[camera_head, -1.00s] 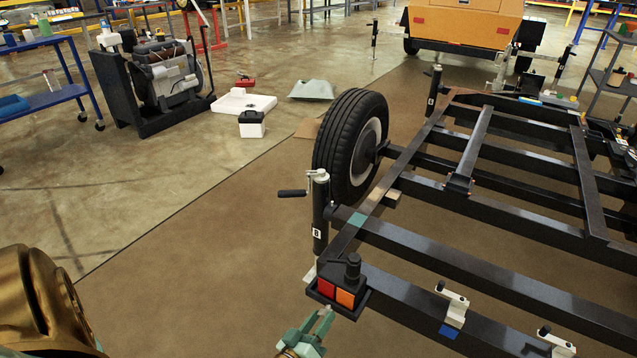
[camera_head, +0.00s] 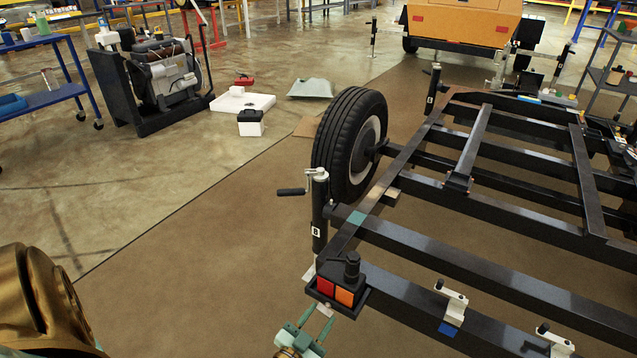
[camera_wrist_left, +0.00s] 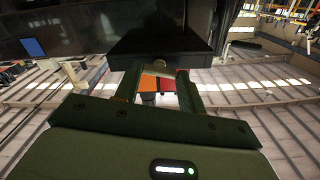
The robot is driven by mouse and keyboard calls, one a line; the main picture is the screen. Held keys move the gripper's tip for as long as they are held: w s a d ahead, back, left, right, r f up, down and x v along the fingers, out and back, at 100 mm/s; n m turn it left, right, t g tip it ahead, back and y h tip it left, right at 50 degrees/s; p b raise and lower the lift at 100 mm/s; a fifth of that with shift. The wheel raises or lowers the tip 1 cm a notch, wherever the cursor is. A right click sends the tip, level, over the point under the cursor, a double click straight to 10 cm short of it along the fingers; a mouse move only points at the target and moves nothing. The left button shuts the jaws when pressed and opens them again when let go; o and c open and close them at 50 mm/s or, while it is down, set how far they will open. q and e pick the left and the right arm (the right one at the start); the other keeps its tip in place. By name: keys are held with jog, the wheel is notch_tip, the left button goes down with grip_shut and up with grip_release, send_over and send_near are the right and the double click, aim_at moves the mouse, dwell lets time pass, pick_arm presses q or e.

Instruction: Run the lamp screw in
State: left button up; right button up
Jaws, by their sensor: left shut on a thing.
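The lamp (camera_head: 341,288), with red and orange lenses, sits on a black bracket (camera_head: 350,309) at the near corner of the black trailer frame. The lenses show between the fingers. How deep the screw sits is hidden. My right gripper is not in view.
A jack post with a crank handle (camera_head: 292,191) stands just behind the lamp, beside the wheel (camera_head: 349,145). The frame's dark beams (camera_head: 440,262) fill the right side. White clamps (camera_head: 452,306) sit on the near beam.

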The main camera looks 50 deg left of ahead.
pick_arm(q)
jog(key=m, duration=0.5)
jog(key=shift+s+d+f+m+b, duration=0.1)
jog(key=shift+s+f+m+b, duration=0.1)
jog(key=shift+f+m+b, duration=0.1)
jog(key=m+b, duration=0.1)
jog(key=m, duration=0.4)
jog(key=shift+m, duration=0.4)
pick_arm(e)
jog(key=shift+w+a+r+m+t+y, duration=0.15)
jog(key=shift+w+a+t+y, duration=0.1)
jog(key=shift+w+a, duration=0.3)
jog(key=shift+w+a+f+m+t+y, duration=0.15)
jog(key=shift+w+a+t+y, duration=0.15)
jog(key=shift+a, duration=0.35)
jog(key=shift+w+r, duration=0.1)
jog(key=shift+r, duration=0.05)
pick_arm(q)
jog(key=shift+r, duration=0.1)
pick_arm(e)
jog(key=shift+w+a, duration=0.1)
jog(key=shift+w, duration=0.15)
pick_arm(q)
jog(key=o, duration=1)
jog(key=shift+w+r, duration=0.1)
jog(key=shift+r, duration=0.05)
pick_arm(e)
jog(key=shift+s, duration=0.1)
